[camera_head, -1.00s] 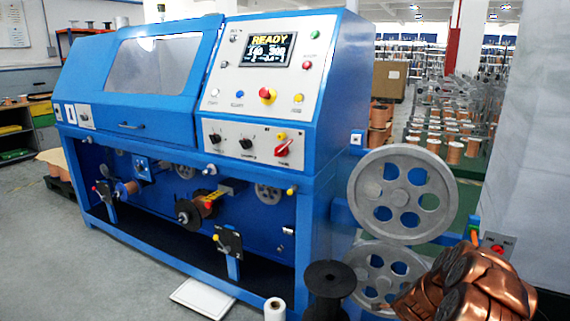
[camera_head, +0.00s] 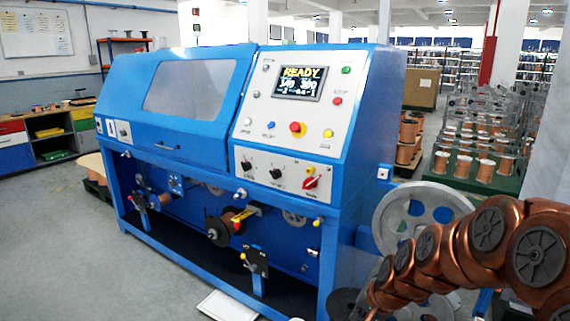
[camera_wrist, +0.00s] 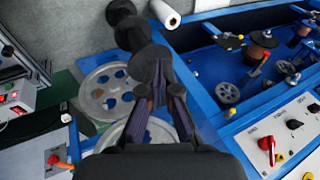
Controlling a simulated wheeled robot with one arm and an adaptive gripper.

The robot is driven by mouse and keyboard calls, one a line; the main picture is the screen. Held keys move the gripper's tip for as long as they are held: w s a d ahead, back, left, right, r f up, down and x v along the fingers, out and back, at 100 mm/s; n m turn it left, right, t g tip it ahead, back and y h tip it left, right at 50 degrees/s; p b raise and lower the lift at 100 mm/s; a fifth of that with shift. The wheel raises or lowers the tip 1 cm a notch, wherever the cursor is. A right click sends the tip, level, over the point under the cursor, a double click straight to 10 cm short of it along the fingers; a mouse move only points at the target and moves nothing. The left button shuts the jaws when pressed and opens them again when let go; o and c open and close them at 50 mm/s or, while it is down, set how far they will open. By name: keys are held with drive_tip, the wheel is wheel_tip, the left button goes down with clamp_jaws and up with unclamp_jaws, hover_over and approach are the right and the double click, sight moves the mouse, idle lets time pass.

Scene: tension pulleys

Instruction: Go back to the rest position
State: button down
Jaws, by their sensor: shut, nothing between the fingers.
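My gripper (camera_wrist: 160,98) shows in the wrist view with its dark fingers together and nothing held. It is outside the head view. Beyond the fingers is a black spool (camera_wrist: 151,66), which they partly overlap in the picture; I cannot tell the gap. A grey pulley wheel with round holes (camera_wrist: 104,75) is to the left of the fingers, and a second pulley is partly hidden behind them. In the head view, the upper pulley (camera_head: 386,226) is on the machine's right side, partly covered by my copper-coloured arm.
The blue machine (camera_head: 185,125) has a lit READY screen (camera_head: 298,83) and stands in the middle. A white roll (camera_wrist: 164,13) lies by the black spool. Racks with copper spools (camera_head: 486,168) stand at the right. Open floor (camera_head: 60,240) is at the left.

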drive_tip(key=s+r+n+g+h+p, duration=0.1)
drive_tip(key=s+r+n+g+p, duration=0.1)
drive_tip(key=s+r, duration=0.4)
drive_tip(key=s+r+n+g+p, duration=0.2)
drive_tip(key=s+r+p, duration=0.2)
drive_tip(key=s, duration=1.2)
drive_tip(key=s+r+n+g+h+p, duration=0.1)
drive_tip(key=s+r+n+g+p, duration=0.1)
drive_tip(key=s+r+p, duration=0.2)
drive_tip(key=s+r, duration=0.3)
drive_tip(key=s, duration=0.4)
drive_tip(key=shift+d+r+n+g+h, duration=0.3)
drive_tip(key=shift+d+n, duration=0.05)
drive_tip(key=shift+n, duration=0.05)
